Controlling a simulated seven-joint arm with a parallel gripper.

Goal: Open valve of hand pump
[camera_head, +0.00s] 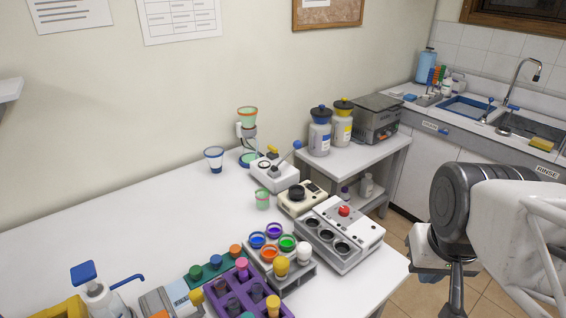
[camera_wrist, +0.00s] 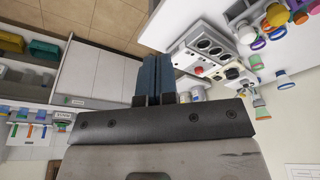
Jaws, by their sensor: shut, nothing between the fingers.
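The hand pump (camera_head: 275,172) is a white base on the table, towards the back right, with a lever ending in a blue knob (camera_head: 297,145). A small yellow knob (camera_head: 272,150) stands on the pump, which looks like its valve; its exact setting is too small to tell. A clear vessel with an orange-rimmed green top (camera_head: 247,115) stands just behind the pump. My gripper (camera_wrist: 155,58) has its two dark blue fingers together, empty, in the wrist view. It is well away from the pump. In the head view my arm is at the right, beyond the table's edge.
A dial device (camera_head: 302,198) and a white block with round wells and a red button (camera_head: 362,232) stand in front of the pump. A small green cup (camera_head: 262,199) is close by. Colored cups and a purple rack (camera_head: 225,306) fill the front. The table's left middle is clear.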

